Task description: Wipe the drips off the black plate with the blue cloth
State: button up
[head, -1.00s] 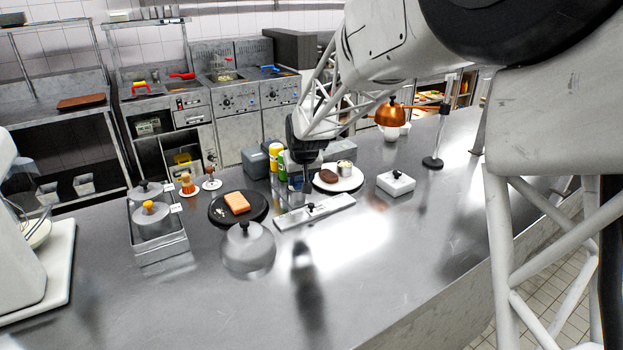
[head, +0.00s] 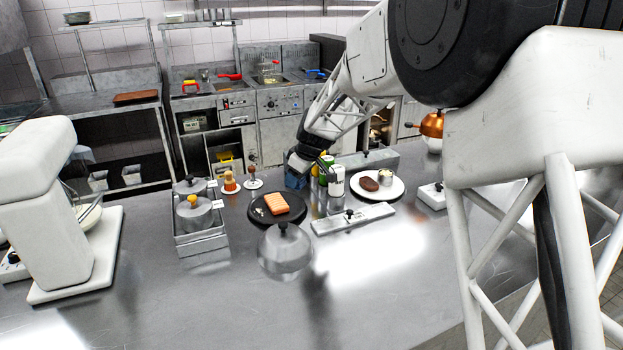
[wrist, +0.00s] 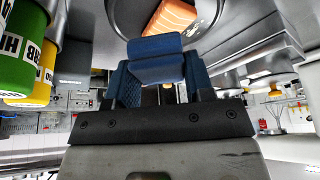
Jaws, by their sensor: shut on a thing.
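The black plate (head: 300,212) lies on the counter with an orange salmon piece (head: 277,203) on it. Small pale drips (head: 258,211) show on its left side. My gripper (head: 297,165) is just behind the plate, beside the bottles. In the wrist view my gripper (wrist: 157,78) is shut on the folded blue cloth (wrist: 155,48). The plate's rim (wrist: 218,12) and the salmon (wrist: 172,18) show beyond the cloth. I cannot tell whether the cloth touches the plate; the drips are not clear in the wrist view.
Yellow (wrist: 42,88) and green bottles (wrist: 15,45) stand close to my gripper. A metal dome (head: 285,252) is in front of the plate, a flat metal strip (head: 352,219) to its right. A white plate (head: 390,187) stands farther right. The front counter is clear.

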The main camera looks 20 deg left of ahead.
aim_at(253, 210)
jog(key=s+a+f+n+g, duration=0.1)
jog(key=a+n, duration=0.4)
jog(key=a, duration=0.1)
jog(key=s+a+n+g+h, duration=0.1)
jog(key=s+a+n+g, duration=0.1)
jog(key=a+n, duration=0.3)
jog(key=shift+a+f+g, duration=0.3)
jog(key=shift+a+f, duration=0.05)
jog(key=shift+a, duration=0.75)
jog(key=shift+s+f, duration=0.1)
jog(key=shift+f, duration=3.6)
jog(key=shift+s+d+f, duration=0.3)
jog(key=shift+s+d, duration=0.4)
jog(key=shift+d, duration=0.1)
jog(key=shift+s+d+f, duration=0.1)
jog(key=shift+s+d, duration=1.4)
jog(key=shift+d, duration=0.1)
jog(key=shift+w+a, duration=2.05)
jog(key=shift+a, duration=0.15)
jog(key=shift+w+a+r, duration=0.2)
jog(key=shift+w+a, duration=0.05)
notch_tip(253, 210, up, 8)
jog(key=shift+s+d+f, duration=0.1)
